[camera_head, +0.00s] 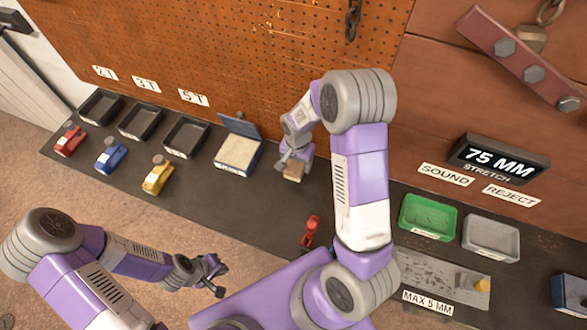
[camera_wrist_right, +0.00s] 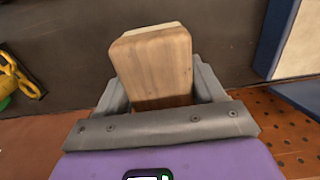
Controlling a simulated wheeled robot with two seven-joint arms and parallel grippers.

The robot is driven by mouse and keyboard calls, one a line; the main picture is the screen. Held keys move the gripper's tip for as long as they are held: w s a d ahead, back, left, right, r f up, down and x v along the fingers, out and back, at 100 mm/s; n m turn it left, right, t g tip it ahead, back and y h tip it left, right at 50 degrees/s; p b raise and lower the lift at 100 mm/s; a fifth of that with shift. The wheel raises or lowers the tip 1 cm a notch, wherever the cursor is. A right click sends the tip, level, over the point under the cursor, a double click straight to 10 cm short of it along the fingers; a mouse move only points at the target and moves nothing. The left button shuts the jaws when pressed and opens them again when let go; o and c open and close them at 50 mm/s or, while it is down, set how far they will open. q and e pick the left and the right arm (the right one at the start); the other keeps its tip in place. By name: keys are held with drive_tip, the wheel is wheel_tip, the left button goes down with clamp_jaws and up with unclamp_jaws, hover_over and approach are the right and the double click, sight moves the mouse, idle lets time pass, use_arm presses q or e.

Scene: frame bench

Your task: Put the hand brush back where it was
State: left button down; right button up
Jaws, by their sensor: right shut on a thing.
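The hand brush, a wooden block with a pale edge, is between the fingers of my right gripper in the right wrist view (camera_wrist_right: 155,65). My right gripper (camera_wrist_right: 165,95) is shut on it, one finger on each side. In the head view the brush (camera_head: 293,171) shows at the tip of my right gripper (camera_head: 292,160), low over the dark bench, just right of an open blue box with a pale inside. Whether the brush touches the bench, I cannot tell. My left gripper (camera_head: 216,276) is empty, its fingers apart, in front of the bench edge.
The open blue box (camera_head: 238,153) stands left of the brush. Black trays (camera_head: 186,137) line the back left, with red, blue and yellow shackles (camera_head: 158,176) before them. A red shackle (camera_head: 311,232) lies nearer me. Green (camera_head: 428,217) and grey trays (camera_head: 490,237) stand right.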

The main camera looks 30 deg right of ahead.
wheel_tip(320, 180, down, 6)
drive_tip(key=shift+f+b, duration=0.15)
drive_tip(key=shift+b, duration=0.25)
drive_tip(key=shift+w, duration=0.1)
drive_tip(key=shift+f, duration=0.15)
drive_tip(key=o, duration=0.7)
drive_tip(key=shift+f, duration=0.1)
drive_tip(key=shift+c, duration=0.2)
drive_tip(key=o, duration=0.4)
drive_tip(key=shift+o, duration=0.2)
drive_tip(key=shift+r, duration=0.2)
wheel_tip(320, 180, up, 12)
drive_tip(key=shift+r+p, duration=0.1)
drive_tip(key=shift+p, duration=0.85)
